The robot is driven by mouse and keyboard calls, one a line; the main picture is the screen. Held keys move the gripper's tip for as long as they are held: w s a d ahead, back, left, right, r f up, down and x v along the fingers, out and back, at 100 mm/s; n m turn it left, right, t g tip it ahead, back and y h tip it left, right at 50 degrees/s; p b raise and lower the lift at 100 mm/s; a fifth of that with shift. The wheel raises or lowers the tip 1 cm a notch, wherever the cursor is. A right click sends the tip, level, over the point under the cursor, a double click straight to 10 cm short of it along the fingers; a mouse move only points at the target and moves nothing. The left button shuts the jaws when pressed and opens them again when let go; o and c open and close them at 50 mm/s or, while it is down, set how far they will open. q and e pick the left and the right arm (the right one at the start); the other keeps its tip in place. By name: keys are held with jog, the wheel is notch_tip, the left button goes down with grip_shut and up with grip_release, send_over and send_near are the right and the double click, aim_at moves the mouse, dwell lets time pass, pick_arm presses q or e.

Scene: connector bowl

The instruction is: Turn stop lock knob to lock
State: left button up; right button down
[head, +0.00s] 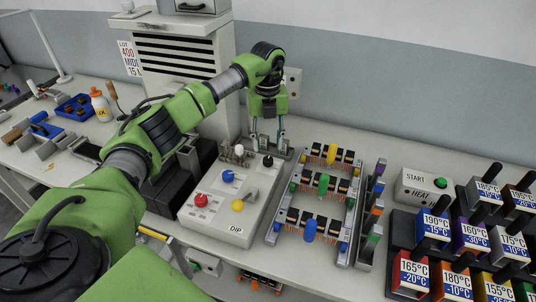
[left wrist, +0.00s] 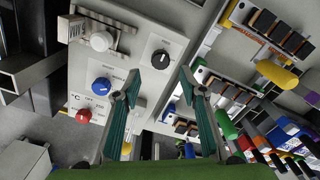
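A light grey control box marked DIP (head: 235,228) stands on the bench. Its panel carries a black knob (head: 267,161), a white knob (head: 239,150), a blue knob (head: 228,176), a red knob (head: 201,200) and a yellow knob (head: 237,205). I cannot read which one is the stop lock knob. My left gripper (head: 266,143) is over the box's far end. In the left wrist view its two fingers (left wrist: 160,82) are apart and empty. The black knob (left wrist: 161,58) with its marked dial shows just beyond the gap between the fingertips, apparently untouched. My right gripper is out of view.
Racks of dark connectors with coloured handles (head: 322,184) stand close on the right. Farther right are the START/HEAT box (head: 424,188) and several temperature-labelled blocks (head: 435,226).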

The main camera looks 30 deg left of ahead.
aim_at(268, 158)
pick_arm(q)
notch_tip(268, 158, down, 6)
jog(key=shift+w+f+p, duration=0.1)
jog(key=shift+f+p, duration=0.15)
jog(key=shift+p, duration=0.3)
jog(key=shift+c, duration=0.4)
grip_shut()
